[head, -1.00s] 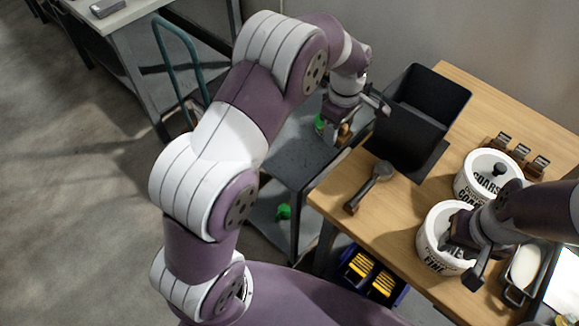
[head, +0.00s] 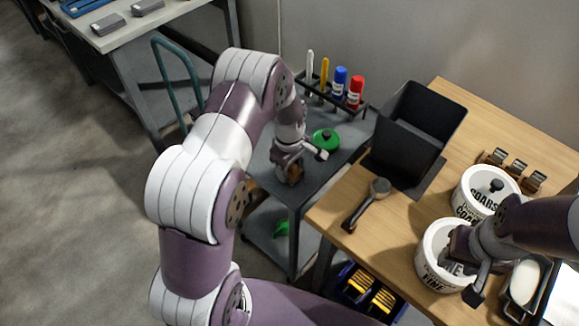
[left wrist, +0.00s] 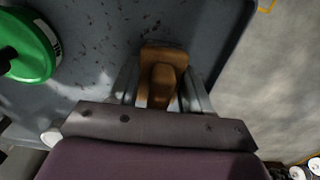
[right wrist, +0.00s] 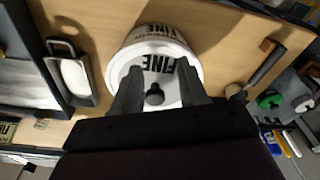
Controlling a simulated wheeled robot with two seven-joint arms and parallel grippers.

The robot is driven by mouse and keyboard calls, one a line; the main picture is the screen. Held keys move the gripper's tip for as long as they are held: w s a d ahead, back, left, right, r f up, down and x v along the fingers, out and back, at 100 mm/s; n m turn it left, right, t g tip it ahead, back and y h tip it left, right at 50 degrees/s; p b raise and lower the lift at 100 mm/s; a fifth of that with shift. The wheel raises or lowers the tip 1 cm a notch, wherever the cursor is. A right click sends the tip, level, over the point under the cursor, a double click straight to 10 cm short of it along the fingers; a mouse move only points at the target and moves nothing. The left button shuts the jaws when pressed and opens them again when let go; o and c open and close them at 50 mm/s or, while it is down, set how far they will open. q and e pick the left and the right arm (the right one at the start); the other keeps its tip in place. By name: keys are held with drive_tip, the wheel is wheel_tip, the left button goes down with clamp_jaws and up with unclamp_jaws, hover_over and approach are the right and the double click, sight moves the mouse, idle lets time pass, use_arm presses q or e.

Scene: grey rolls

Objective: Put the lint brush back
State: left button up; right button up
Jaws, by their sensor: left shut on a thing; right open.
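My left gripper (head: 288,158) is shut on a brown wooden piece, likely the lint brush (head: 291,174), over the grey cart top. In the left wrist view the brown piece (left wrist: 162,62) sits between the fingers. I cannot tell whether it touches the cart. My right gripper (right wrist: 155,92) is open, its fingers either side of the black knob (right wrist: 154,94) on the white FINE canister (head: 434,250). In the head view my right arm partly hides that canister.
On the wooden table are a black bin (head: 412,130), a handled tool (head: 362,208) and the COARSE canister (head: 478,195).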

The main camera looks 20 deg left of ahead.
use_arm(q)
drive_tip(key=shift+f, duration=0.15)
drive_tip(key=o, duration=0.9)
drive_tip(key=shift+o, duration=0.2)
wheel_tip(320, 180, up, 12)
drive_tip(key=s+d+r+m, duration=0.1)
drive_tip(key=s+d+m, duration=0.1)
drive_tip(key=s+m, duration=0.5)
drive_tip(key=s+d+r+m+t, duration=0.1)
drive_tip(key=s+d+r+m, duration=0.1)
drive_tip(key=s+m, duration=0.5)
drive_tip(key=s, duration=0.3)
drive_tip(key=shift+r+m, duration=0.3)
drive_tip(key=shift+d, duration=0.1)
